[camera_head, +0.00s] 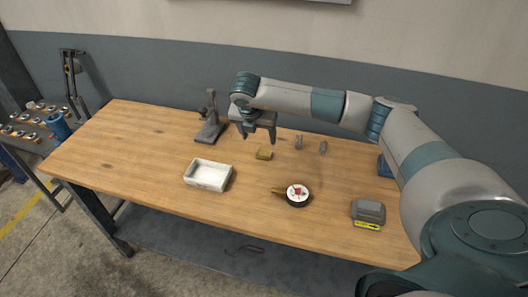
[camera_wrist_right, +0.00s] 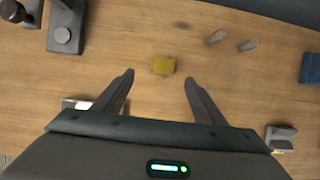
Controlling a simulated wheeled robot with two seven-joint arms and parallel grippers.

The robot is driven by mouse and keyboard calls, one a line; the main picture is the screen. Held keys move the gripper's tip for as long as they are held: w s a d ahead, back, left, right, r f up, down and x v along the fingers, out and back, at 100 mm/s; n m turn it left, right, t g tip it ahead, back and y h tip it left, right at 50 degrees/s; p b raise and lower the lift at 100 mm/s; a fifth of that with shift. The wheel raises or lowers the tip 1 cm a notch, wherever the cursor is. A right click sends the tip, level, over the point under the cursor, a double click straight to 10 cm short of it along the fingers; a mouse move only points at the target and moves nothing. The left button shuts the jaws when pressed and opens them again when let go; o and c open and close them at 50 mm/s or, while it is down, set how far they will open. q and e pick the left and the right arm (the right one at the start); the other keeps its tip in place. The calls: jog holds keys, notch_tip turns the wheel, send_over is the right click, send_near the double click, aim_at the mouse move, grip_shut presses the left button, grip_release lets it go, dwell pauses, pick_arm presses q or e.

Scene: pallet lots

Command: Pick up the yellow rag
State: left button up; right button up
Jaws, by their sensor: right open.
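The yellow rag (camera_head: 264,154) is a small folded piece lying flat on the wooden table, right of the middle of its back part. In the right wrist view the rag (camera_wrist_right: 163,66) lies ahead of the fingertips, roughly centred between them. My right gripper (camera_head: 259,138) is open and empty above the table, pointing down, close to the rag. Its two spread fingers show in the right wrist view (camera_wrist_right: 159,78), apart from the rag. My left gripper is not in view.
A white tray (camera_head: 207,175) stands at front left of the rag, and a grey stand (camera_head: 210,128) behind left. Two small grey pieces (camera_head: 311,147) lie to the right. A round black gauge (camera_head: 297,194) and a grey box (camera_head: 368,211) are nearer the front edge.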

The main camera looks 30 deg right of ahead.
aim_at(264, 152)
jog(key=p+x, duration=0.1)
jog(key=x, duration=0.3)
jog(key=shift+w+d+f, duration=0.1)
jog(key=shift+d+f, duration=0.05)
jog(key=shift+f, duration=0.3)
jog(key=shift+d+f+p, duration=0.15)
jog(key=shift+f+p, duration=0.15)
jog(key=shift+p, duration=0.3)
jog(key=x, duration=0.1)
jog(key=p+x, duration=0.2)
jog(key=shift+s+d+f, duration=0.15)
jog(key=shift+s+f, duration=0.1)
jog(key=shift+f, duration=0.15)
jog(key=shift+w+d+f, duration=0.1)
jog(key=shift+w+f, duration=0.05)
jog(key=shift+f, duration=0.3)
jog(key=c, duration=1.1)
